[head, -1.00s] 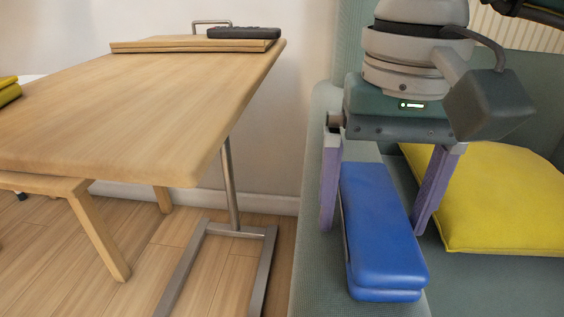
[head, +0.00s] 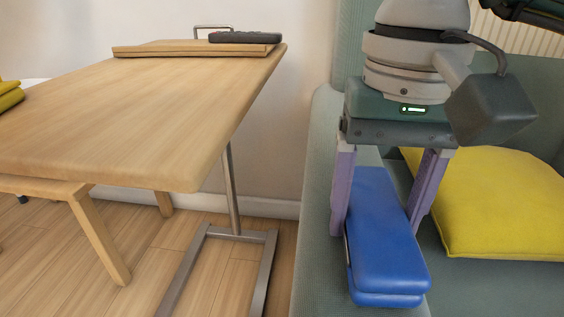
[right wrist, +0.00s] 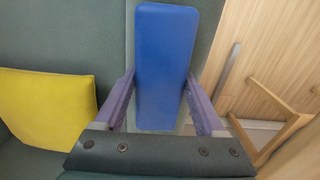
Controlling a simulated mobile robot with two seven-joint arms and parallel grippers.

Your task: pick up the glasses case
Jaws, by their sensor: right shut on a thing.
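The glasses case is a long blue box with rounded edges (head: 386,245) on the green sofa seat, at the right of the head view. It also shows in the right wrist view (right wrist: 163,65), between the two purple fingers. My right gripper (head: 377,225) points down over the case and is shut on it across its width, one finger on each long side. Whether the case is clear of the seat cannot be told. My left gripper is not in view.
A yellow cushion (head: 508,205) lies on the sofa (head: 318,250) just right of the gripper. A wooden table (head: 130,115) stands to the left, bearing a wooden board (head: 150,49) with a dark remote-like object (head: 245,37). A wooden stool (head: 98,235) is partly under it.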

